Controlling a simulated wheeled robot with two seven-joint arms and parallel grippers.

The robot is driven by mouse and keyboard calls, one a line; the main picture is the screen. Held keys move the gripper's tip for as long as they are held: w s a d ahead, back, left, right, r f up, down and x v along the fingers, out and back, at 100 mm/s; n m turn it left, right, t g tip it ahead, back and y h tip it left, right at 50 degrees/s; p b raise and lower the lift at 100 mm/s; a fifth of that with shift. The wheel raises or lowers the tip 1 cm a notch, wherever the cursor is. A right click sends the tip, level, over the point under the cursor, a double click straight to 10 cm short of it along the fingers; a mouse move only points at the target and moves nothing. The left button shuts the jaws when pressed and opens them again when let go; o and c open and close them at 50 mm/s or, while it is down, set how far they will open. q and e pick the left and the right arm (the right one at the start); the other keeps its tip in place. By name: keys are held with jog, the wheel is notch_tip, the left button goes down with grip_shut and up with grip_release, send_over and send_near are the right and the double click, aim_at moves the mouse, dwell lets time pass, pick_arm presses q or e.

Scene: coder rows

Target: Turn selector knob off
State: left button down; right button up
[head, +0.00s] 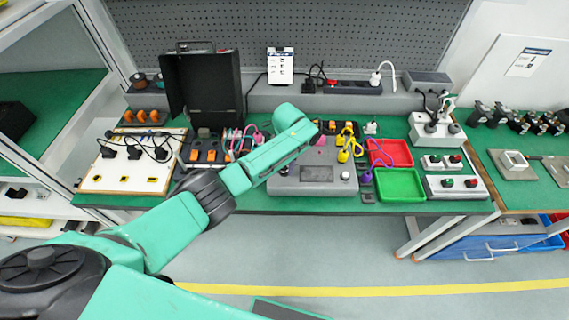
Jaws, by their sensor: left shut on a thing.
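A grey control box (297,187) with a dark display panel stands on the green bench mat near its front edge. A pale round knob (345,175) sits at the right of its top, and a red button (321,140) shows near its back. My left arm reaches in from the lower left and covers the box's back left. My left gripper (313,131) is at the back of the box, pointing down and shut on what appears to be the selector knob. The arm and hand mostly hide the fingertips and the knob's setting. My right gripper is out of view.
A red tray (390,152) and a green tray (400,184) lie right of the box. A white wired board (128,176) and an open black case (205,88) are to the left. Yellow and purple cables hang close to the box's right side.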

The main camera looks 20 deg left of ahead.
aim_at(287, 169)
pick_arm(q)
jog(key=shift+w+r+n, duration=0.15)
jog(key=shift+n, duration=1.05)
jog(key=c, duration=0.6)
grip_release()
jog(key=shift+o, duration=0.7)
notch_tip(287, 169, up, 14)
jog(key=shift+d+r, duration=0.25)
jog(key=shift+d, duration=0.1)
jog(key=shift+f, duration=0.1)
